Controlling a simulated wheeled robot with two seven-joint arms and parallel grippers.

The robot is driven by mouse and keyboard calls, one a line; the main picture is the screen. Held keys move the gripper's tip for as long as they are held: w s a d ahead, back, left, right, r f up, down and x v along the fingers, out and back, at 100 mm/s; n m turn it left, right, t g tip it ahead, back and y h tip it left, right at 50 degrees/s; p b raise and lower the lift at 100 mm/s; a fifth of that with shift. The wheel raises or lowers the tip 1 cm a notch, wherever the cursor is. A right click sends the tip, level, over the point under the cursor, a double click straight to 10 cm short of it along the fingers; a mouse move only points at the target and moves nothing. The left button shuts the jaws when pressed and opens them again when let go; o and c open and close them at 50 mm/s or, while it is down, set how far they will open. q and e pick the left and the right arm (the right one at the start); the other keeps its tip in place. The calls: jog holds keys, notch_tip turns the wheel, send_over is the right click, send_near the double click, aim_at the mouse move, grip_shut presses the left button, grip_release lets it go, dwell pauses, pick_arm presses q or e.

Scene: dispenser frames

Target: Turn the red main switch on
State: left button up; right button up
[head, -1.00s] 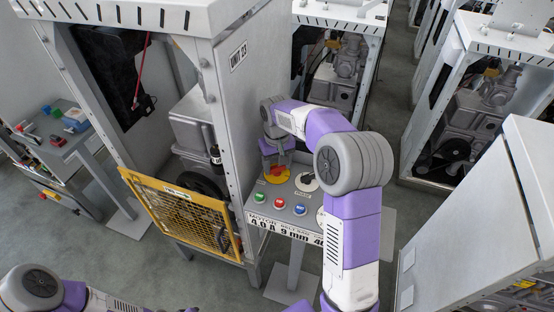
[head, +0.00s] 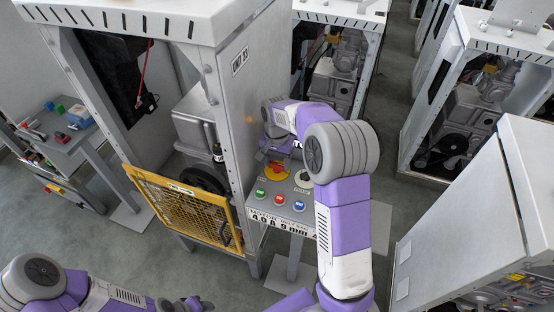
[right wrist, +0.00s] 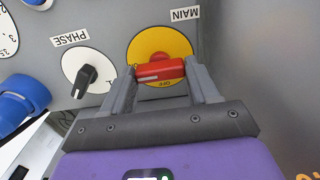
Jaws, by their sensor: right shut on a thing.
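The main switch is a red handle (right wrist: 162,71) on a round yellow plate (right wrist: 160,42) labelled MAIN. In the right wrist view the handle lies crosswise, with OFF lettering on the plate beside it. My right gripper (right wrist: 162,75) has one finger at each end of the handle and is shut on it. In the head view the yellow plate (head: 275,171) is partly hidden by my right gripper and arm. At the bottom left of the head view, the end of my left arm (head: 185,304) shows small and cut off, away from the panel.
Beside the switch is a white PHASE dial (right wrist: 88,72) with a black knob. Green, red and blue buttons (head: 279,200) sit at the panel's front. A yellow mesh guard (head: 185,210) stands left of the panel. The cabinet wall (head: 240,110) rises close behind it.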

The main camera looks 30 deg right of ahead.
aim_at(277, 163)
dwell(0.5)
jog(key=o, duration=1.1)
jog(key=shift+c, duration=0.2)
notch_tip(277, 163, up, 8)
jog(key=shift+f+p, duration=0.15)
jog(key=shift+p, duration=0.35)
